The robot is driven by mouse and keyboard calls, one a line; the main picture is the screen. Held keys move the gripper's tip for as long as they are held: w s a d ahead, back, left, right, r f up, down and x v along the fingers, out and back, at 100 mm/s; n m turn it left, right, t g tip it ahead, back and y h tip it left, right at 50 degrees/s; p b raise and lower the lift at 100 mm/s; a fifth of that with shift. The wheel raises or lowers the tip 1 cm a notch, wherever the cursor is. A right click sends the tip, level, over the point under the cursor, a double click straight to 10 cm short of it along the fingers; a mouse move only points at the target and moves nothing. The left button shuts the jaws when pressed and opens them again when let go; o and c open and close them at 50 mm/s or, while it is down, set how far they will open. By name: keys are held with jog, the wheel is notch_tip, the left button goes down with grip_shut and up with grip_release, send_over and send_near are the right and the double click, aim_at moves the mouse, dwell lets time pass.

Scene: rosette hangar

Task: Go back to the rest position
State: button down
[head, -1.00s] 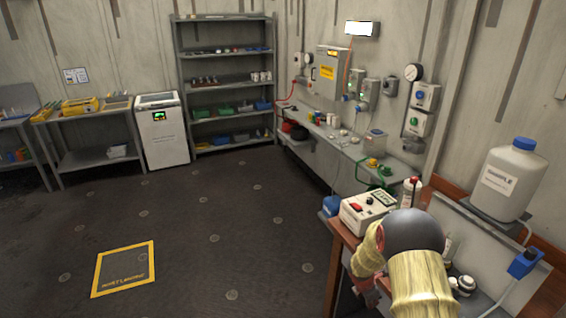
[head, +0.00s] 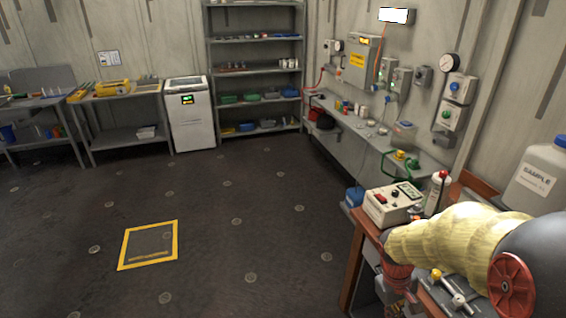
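My arm, in a pale yellow sleeve with a dark grey joint, reaches in from the lower right of the head view over the brown workbench (head: 357,262). A reddish part at the arm's end, by my gripper (head: 400,285), points down beside the bench's near edge. The fingers are too small and dark to tell open from shut, and I cannot see whether anything is held. The arm hides part of the bench top.
A meter box (head: 391,205), a white bottle (head: 437,192) and a sample jug (head: 542,178) stand on the bench near my arm. A yellow-framed floor mark (head: 149,245) lies on open dark floor at left. Shelves (head: 255,78) and a white cabinet (head: 190,115) stand behind.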

jog(key=s+a+r+m+t+y+b, duration=0.1)
jog(key=s+a+r+t, duration=0.2)
jog(key=r, duration=0.6)
jog(key=s+a+r+m+t+y, duration=0.1)
jog(key=s+a+r+t, duration=0.2)
jog(key=s+a+r, duration=0.4)
notch_tip(320, 180, up, 4)
jog(key=shift+s+a+f+m+t+b, duration=0.2)
jog(key=shift+s+a+m+t+b, duration=0.2)
jog(key=shift+s, duration=0.8)
